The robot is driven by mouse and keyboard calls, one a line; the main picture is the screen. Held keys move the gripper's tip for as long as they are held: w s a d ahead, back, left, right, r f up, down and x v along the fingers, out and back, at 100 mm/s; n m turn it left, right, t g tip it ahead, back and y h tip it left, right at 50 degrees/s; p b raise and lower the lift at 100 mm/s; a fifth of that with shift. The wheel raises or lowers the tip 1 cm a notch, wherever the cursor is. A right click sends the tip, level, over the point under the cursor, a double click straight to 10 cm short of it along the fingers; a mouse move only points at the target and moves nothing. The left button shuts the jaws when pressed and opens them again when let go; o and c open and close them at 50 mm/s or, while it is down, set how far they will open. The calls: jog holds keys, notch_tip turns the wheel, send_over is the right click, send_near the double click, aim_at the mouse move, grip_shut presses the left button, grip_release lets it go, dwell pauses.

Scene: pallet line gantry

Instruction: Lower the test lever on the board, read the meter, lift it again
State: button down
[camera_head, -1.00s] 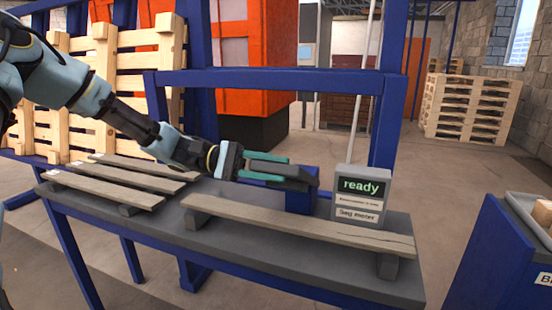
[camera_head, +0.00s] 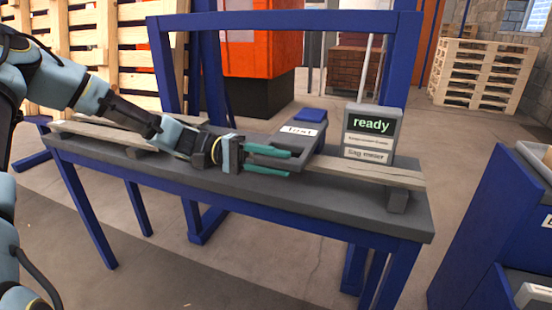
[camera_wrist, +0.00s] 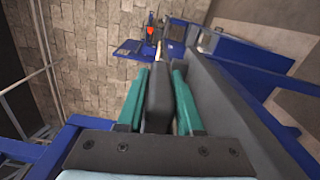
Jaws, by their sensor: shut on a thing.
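In the wrist view, the fingers (camera_wrist: 158,92) are shut on a narrow dark grey bar (camera_wrist: 158,95), which appears to be the lever. Its join to the test piece is hidden.
The grey bench (camera_head: 330,206) has blue legs and carries a long wooden board (camera_head: 400,176). A blue gantry frame (camera_head: 285,22) rises behind it. A blue cabinet (camera_head: 500,215) stands at the right. Stacked pallets (camera_head: 480,75) are farther back. Open floor lies in front.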

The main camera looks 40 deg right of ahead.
jog(key=shift+f, duration=0.1)
jog(key=c, duration=0.6)
grip_release()
jog(key=b+v, duration=0.1)
jog(key=v, duration=1)
